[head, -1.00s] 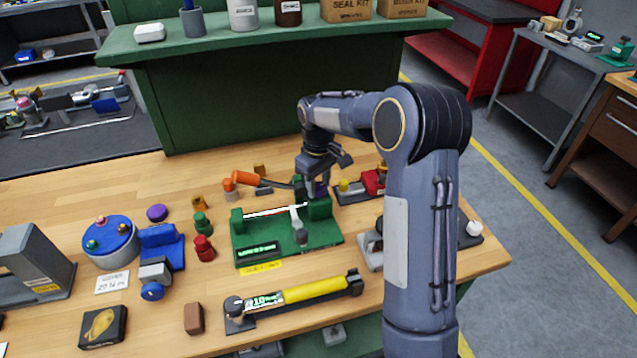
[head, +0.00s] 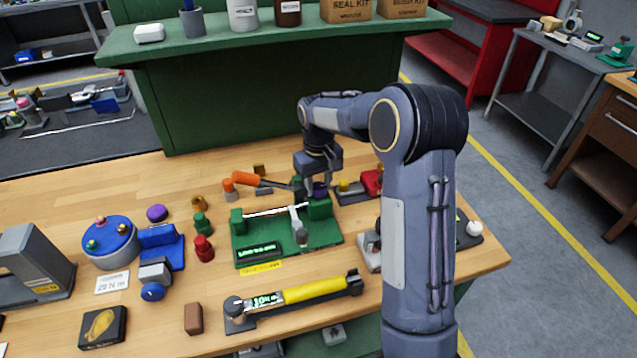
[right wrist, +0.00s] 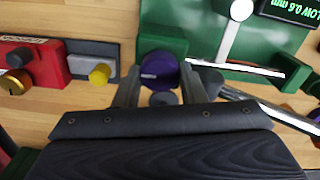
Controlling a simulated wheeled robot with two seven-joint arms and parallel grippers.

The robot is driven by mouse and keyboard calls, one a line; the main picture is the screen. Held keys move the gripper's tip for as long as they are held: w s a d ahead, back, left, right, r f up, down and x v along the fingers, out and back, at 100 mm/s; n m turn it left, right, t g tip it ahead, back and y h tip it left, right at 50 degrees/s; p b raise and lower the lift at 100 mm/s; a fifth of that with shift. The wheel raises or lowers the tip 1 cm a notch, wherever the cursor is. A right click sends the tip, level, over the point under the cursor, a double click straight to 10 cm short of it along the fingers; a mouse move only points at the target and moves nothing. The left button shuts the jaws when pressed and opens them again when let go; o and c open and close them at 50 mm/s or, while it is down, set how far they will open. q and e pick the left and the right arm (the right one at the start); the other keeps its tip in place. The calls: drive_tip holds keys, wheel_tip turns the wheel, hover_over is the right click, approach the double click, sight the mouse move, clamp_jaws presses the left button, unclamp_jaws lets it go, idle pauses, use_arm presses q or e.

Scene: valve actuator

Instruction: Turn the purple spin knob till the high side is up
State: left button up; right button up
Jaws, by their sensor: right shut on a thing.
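The purple spin knob (right wrist: 160,72) sits at the end of the green fixture (right wrist: 210,73) and shows between the two fingers of my right gripper (right wrist: 159,88). In the head view the knob (head: 320,188) is partly hidden below my right gripper (head: 309,187). The gripper is shut on it. A pale mark lies across the knob's face; which side is high I cannot tell. The fixture (head: 282,253) has a bright rod across it and a grey-tipped lever. Its display (right wrist: 292,10) appears to read LOW 0.6 mm. My left gripper is not in view.
An orange-handled tool (head: 246,179) lies close to the gripper's left. A red block (head: 371,181) with a yellow knob stands close on the right. A yellow torque tool (head: 315,291) lies in front. Several small knobs and a blue turntable (head: 108,236) stand left.

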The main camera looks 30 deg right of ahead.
sight(319, 186)
drive_tip(key=o, duration=1)
drive_tip(key=shift+r+b, duration=0.4)
drive_tip(key=shift+r, duration=3.55)
drive_tip(key=s+a+r+t+y, duration=0.2)
drive_tip(key=s+r, duration=0.1)
drive_tip(key=s, duration=0.6)
drive_tip(key=s+a+r+t+y, duration=0.1)
drive_tip(key=s+a+r, duration=0.15)
drive_tip(key=s, duration=0.55)
drive_tip(key=s+a+f+t, duration=0.1)
drive_tip(key=s+a+f, duration=0.1)
drive_tip(key=s, duration=0.4)
drive_tip(key=s+a+f+m+t, duration=0.1)
drive_tip(key=s+a+f, duration=0.2)
drive_tip(key=s+a, duration=0.2)
drive_tip(key=shift+s+f+t+y, duration=0.3)
drive_tip(key=shift+s+y, duration=0.1)
drive_tip(key=shift+s, duration=0.25)
